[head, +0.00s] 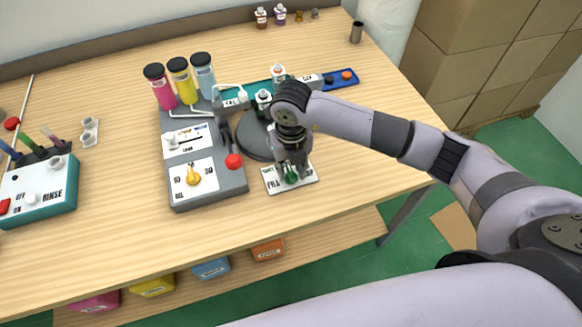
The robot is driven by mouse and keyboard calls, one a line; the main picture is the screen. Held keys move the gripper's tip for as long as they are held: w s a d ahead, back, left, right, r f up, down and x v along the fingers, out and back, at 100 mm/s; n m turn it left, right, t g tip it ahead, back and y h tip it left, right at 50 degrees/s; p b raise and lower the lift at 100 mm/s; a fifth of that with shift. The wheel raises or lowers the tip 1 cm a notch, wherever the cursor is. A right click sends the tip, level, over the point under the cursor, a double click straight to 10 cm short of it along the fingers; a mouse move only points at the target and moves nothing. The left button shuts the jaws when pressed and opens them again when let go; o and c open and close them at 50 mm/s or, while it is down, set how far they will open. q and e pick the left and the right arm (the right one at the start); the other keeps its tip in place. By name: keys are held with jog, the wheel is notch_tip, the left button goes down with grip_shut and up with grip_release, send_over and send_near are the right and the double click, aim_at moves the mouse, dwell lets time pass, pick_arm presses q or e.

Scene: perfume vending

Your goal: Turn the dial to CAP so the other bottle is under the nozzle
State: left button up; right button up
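The green dial (290,176) sits on a white plate (273,186) with printed lettering; FILL is partly legible on its left side, and my gripper hides much of the rest. My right gripper (292,168) points down over the dial, with its fingers close around the knob; I cannot tell whether they press on it. Behind it is a dark round turntable (246,143), partly covered by my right arm. A small bottle (263,101) stands at its back edge, and another bottle (278,73) stands farther back. My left gripper is not in view.
Left of the turntable stands a grey machine (207,198) with pink, yellow and blue cylinders, a red-knobbed lever (233,161) and a yellow dial (193,176). A teal rinse box (48,209) is at far left. A blue strip (345,80) lies behind. The table front is clear.

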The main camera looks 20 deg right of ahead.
aim_at(291, 172)
notch_tip(291, 172, up, 12)
dwell(0.7)
dwell(0.4)
